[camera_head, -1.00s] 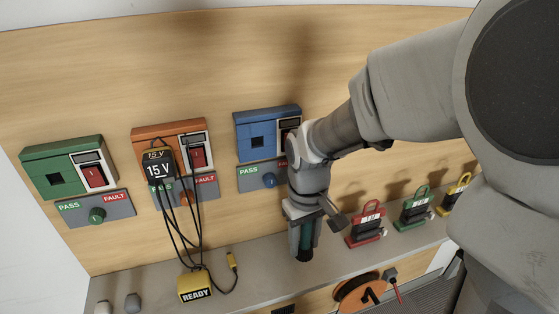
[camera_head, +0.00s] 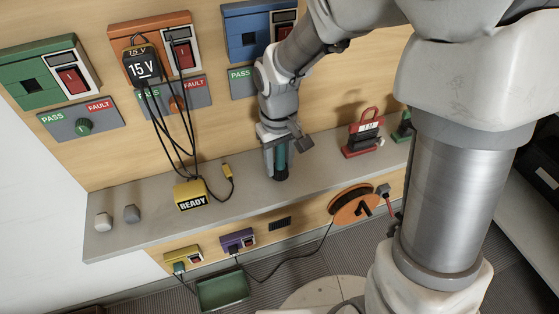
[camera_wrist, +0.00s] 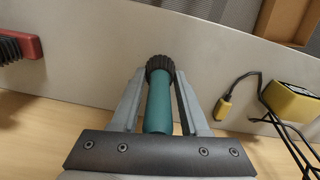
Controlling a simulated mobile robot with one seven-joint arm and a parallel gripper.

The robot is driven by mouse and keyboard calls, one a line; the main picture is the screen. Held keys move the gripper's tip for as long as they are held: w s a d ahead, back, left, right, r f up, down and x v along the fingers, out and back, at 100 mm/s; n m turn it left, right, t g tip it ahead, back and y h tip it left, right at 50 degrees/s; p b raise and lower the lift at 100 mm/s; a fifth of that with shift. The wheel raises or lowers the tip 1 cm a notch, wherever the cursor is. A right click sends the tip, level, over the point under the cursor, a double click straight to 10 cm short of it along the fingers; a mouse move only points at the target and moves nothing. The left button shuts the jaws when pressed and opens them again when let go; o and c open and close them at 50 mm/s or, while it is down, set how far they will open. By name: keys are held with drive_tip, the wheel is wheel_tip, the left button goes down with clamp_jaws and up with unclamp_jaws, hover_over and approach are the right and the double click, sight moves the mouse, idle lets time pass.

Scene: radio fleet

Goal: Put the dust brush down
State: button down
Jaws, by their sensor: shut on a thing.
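The dust brush (camera_head: 281,160) has a teal handle and a dark end. It is upright in my gripper (camera_head: 276,165), which points down over the grey shelf. In the wrist view my gripper (camera_wrist: 158,105) has its two fingers on either side of the teal brush handle (camera_wrist: 158,108), with the black ribbed end (camera_wrist: 160,65) pointing toward the shelf. The dark end is at or just above the shelf surface; I cannot tell whether it touches.
The grey shelf (camera_head: 325,151) is clear around the brush. A yellow READY box (camera_head: 190,194) with cables is to the left, a red-handled block (camera_head: 363,135) to the right. Blue (camera_head: 250,38), orange and green panels are on the wall behind. A green bin (camera_head: 222,290) is below.

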drive_tip(key=shift+c, duration=2)
unclamp_jaws()
drive_tip(key=shift+f, duration=0.1)
wheel_tip(320, 180, up, 12)
drive_tip(key=p, duration=0.4)
drive_tip(key=shift+a, duration=0.1)
drive_tip(key=shift+s+r, duration=0.1)
drive_tip(key=shift+r, duration=0.15)
drive_tip(key=s+d+r+m+t, duration=0.4)
drive_tip(key=s+d+r+t, duration=0.1)
drive_tip(key=s+d+r, duration=0.4)
drive_tip(key=s+d, duration=0.2)
drive_tip(key=s, duration=0.2)
drive_tip(key=shift+m+t, duration=0.3)
drive_tip(key=shift+m, duration=0.1)
drive_tip(key=shift+d, duration=0.1)
